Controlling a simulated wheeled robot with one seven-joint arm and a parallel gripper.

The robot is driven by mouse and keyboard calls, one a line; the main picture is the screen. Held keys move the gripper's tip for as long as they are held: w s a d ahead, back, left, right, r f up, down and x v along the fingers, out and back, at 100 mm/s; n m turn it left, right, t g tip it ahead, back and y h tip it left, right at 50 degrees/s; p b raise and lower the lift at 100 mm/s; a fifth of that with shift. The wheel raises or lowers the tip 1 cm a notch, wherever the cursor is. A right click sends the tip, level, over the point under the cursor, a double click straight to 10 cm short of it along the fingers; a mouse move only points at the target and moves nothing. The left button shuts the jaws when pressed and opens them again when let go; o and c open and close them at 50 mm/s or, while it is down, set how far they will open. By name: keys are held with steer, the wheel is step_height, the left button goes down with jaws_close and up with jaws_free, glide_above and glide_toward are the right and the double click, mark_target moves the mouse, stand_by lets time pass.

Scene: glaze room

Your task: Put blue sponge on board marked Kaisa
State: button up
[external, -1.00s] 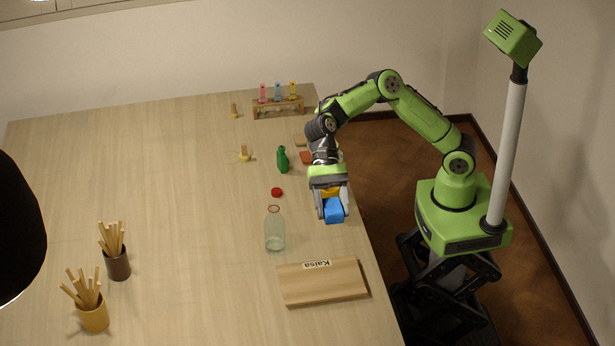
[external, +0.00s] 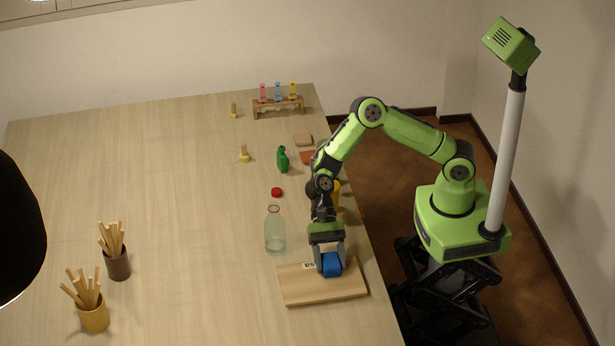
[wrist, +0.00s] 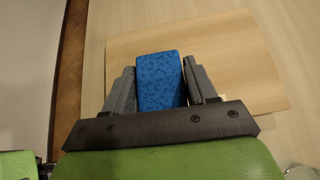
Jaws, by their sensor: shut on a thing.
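The blue sponge (external: 331,265) is held between the fingers of my gripper (external: 329,258). In the wrist view the sponge (wrist: 160,80) sits between both grey fingers of my gripper (wrist: 161,88), with the board behind it. The wooden board marked Kaisa (external: 318,293) lies near the table's right edge, and it also fills much of the wrist view (wrist: 225,55). My gripper is over the board's back part and hides most of its label (external: 309,266). I cannot tell whether the sponge touches the board.
A clear bottle (external: 275,232) stands close to the board's back left, with a red cap (external: 277,192) behind it. A green bottle (external: 283,160) is farther back. Cups of wooden sticks (external: 93,314) stand at the left. The table between them and the board is clear.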

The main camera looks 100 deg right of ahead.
steer(key=shift+f, duration=0.1)
steer(key=o, duration=1)
steer(key=p+v, duration=0.3)
steer(key=v, duration=0.9)
steer(key=s+d+r+n+t+h, duration=0.1)
steer(key=s+d+r+n+h, duration=0.2)
steer(key=s, duration=0.6)
steer(key=s+d+r+n+t+h, duration=0.2)
steer(key=s+d+r+n+h, duration=0.2)
steer(key=s+n, duration=0.5)
steer(key=s+d+r+n+t+h, duration=0.2)
steer(key=s+d+r+n+h, duration=0.2)
steer(key=s, duration=0.5)
steer(key=shift+s+d+r+n, duration=0.15)
steer(key=shift+d+n, duration=0.4)
steer(key=shift+d, duration=0.35)
steer(key=shift+s+d+r+n, duration=0.15)
steer(key=shift+d+n, duration=0.4)
steer(key=shift+d, duration=0.35)
